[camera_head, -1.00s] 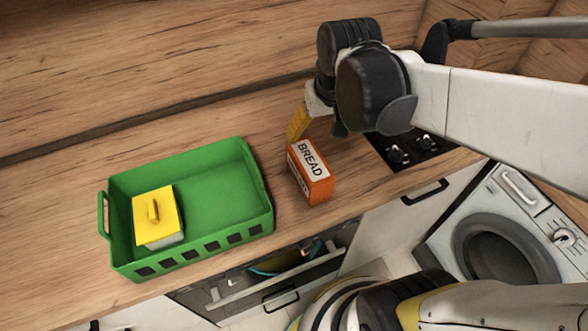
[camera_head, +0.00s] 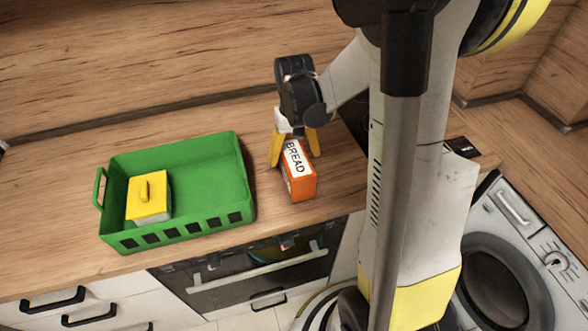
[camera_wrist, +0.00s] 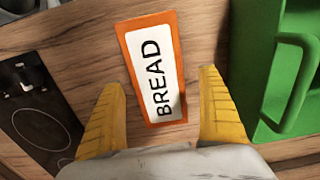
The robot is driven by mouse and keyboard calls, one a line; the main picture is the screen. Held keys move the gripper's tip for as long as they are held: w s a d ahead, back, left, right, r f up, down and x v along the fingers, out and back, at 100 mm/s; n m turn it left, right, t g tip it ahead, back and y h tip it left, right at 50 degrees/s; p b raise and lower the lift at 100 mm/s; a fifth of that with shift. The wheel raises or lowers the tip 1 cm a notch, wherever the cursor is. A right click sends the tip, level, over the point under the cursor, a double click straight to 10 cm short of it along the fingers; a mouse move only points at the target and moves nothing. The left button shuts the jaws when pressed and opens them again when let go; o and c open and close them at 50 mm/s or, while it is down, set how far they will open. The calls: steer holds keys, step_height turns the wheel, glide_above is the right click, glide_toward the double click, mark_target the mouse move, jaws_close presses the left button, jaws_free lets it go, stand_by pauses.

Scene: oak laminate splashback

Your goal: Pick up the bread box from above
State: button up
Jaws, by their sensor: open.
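The bread box (camera_head: 300,184) is an orange box with a white top label reading BREAD. It stands on the wooden counter, right of the green crate. My gripper (camera_head: 293,156) is above its back end, pointing down, with yellow fingers apart. In the wrist view the bread box (camera_wrist: 153,70) lies ahead of and partly between the open fingers of my gripper (camera_wrist: 165,105), with a gap on each side. Nothing is held. The box's far lower sides are hidden.
The green crate (camera_head: 233,180) holds a yellow-lidded container (camera_head: 149,197); the crate's handle (camera_wrist: 293,85) is close to one finger in the wrist view. A black cooktop (camera_wrist: 45,120) lies on the other side. The wooden splashback (camera_head: 130,55) rises behind.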

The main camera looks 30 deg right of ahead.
step_height(320, 180, down, 5)
steer(key=shift+s+d+f+b, duration=0.1)
steer(key=shift+s+b, duration=0.05)
steer(key=shift+b, duration=0.8)
steer(key=shift+c, duration=0.3)
steer(key=c, duration=1.4)
steer(key=shift+c, duration=0.3)
steer(key=shift+r, duration=0.25)
